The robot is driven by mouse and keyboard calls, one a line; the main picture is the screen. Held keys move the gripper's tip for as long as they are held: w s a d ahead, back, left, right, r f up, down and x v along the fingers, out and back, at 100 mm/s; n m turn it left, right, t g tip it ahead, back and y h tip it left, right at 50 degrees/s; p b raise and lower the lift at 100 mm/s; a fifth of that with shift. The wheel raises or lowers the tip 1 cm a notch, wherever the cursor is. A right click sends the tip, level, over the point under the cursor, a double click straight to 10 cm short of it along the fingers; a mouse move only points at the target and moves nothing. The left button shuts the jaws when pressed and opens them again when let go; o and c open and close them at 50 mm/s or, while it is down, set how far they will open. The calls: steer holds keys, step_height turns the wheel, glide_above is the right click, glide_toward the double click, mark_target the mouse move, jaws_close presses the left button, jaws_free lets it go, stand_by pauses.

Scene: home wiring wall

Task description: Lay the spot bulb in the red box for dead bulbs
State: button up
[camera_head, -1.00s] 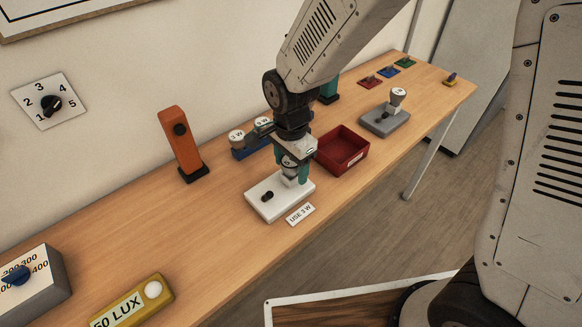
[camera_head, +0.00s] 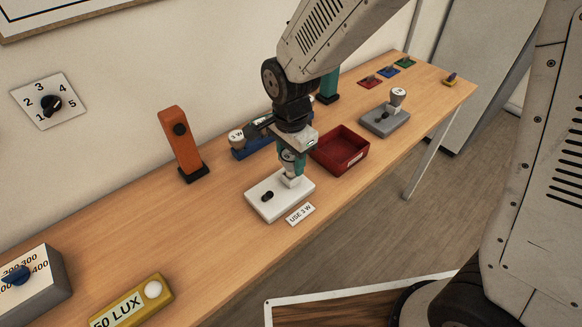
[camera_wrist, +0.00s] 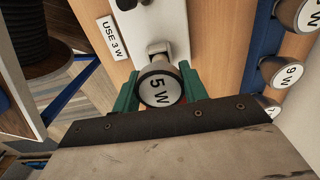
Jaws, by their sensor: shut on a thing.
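The spot bulb (camera_wrist: 159,88), its round face marked 5 W, sits between the teal fingers of my gripper (camera_wrist: 160,92) in the wrist view. My gripper is shut on it, and it also shows in the head view (camera_head: 292,163). The bulb is over the socket end of the white lamp base (camera_head: 265,199); I cannot tell whether it is seated or just clear. The red box (camera_head: 327,153) stands beyond the base, to the right of my gripper. The visible part of its inside looks empty.
A blue rack (camera_head: 244,153) with marked bulbs stands behind my gripper. An orange post (camera_head: 181,146) is to the left. A grey base with a bulb (camera_head: 385,121) stands past the red box. A USE 3 W card (camera_head: 301,214) lies before the white base.

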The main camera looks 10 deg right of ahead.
mark_target(291, 155)
steer(key=shift+r, duration=1.7)
